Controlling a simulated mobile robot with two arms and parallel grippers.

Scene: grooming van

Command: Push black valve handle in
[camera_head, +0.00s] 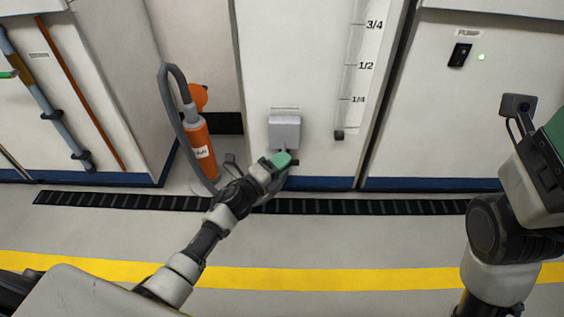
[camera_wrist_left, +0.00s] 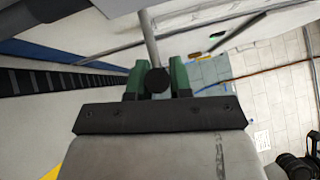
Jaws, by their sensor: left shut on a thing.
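The black valve handle (camera_wrist_left: 156,80) is a round black knob at the end of a grey rod (camera_wrist_left: 150,38) in the left wrist view. The rod leads up to a pale housing. My left gripper (camera_wrist_left: 158,72) is shut on it, with one green finger on each side. In the head view my left gripper (camera_head: 281,160) is just below a grey box (camera_head: 285,132) on the white wall panel, and it mostly hides the handle. My right gripper (camera_head: 556,138) is partly cut off at the right edge, with its fingertips not clearly shown.
An orange cylinder (camera_head: 199,150) with a grey hose stands left of the box. A level gauge (camera_head: 350,90) is to its upper right. A pump switch (camera_head: 460,55) with a green light is farther right. A black floor grate (camera_head: 335,207) runs along the wall; the floor in front is clear.

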